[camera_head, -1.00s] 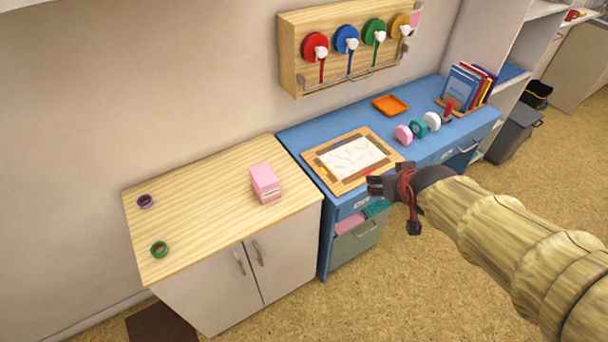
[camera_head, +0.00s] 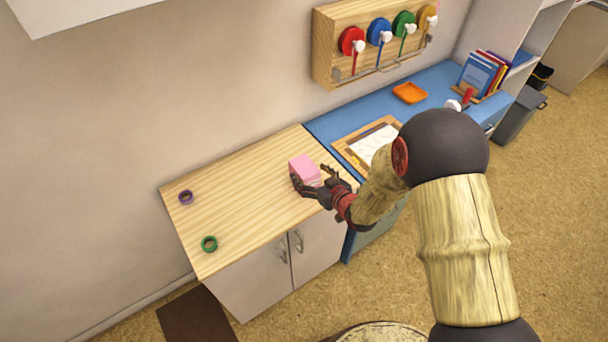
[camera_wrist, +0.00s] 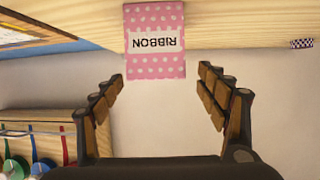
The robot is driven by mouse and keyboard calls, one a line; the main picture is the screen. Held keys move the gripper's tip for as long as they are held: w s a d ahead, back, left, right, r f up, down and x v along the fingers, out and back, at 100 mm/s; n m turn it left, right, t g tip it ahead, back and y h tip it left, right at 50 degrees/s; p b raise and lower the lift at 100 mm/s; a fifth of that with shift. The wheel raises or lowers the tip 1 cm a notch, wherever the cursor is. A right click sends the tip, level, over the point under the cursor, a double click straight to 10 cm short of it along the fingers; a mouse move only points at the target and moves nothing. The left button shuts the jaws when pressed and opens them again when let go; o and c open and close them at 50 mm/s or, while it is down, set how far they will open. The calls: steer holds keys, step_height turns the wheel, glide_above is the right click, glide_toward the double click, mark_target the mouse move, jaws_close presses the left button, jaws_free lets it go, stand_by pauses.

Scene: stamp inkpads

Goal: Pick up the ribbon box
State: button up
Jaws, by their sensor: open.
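The ribbon box (camera_head: 304,169) is pink and stands on the light wooden cabinet top (camera_head: 235,185). In the wrist view the ribbon box (camera_wrist: 155,62) shows white dots and an upside-down "RIBBON" label. My gripper (camera_head: 313,189) is at the box's near right side in the head view, partly hiding its lower part. In the wrist view my gripper (camera_wrist: 160,82) is open, its fingers spread to the left and right with the box between and just beyond their tips. No finger visibly closes on the box.
The blue desk (camera_head: 330,122) adjoins on the right, with a framed board (camera_head: 358,146) near the box. A wooden ribbon rack (camera_head: 326,55) hangs on the wall behind.

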mark_target(304, 168)
steer(key=b+x, duration=0.1)
steer(key=x, duration=0.4)
steer(key=shift+w+d, duration=0.15)
steer(key=shift+w, duration=0.1)
steer(key=shift+r, duration=0.1)
steer(key=c, duration=0.3)
steer(key=c, duration=1.1)
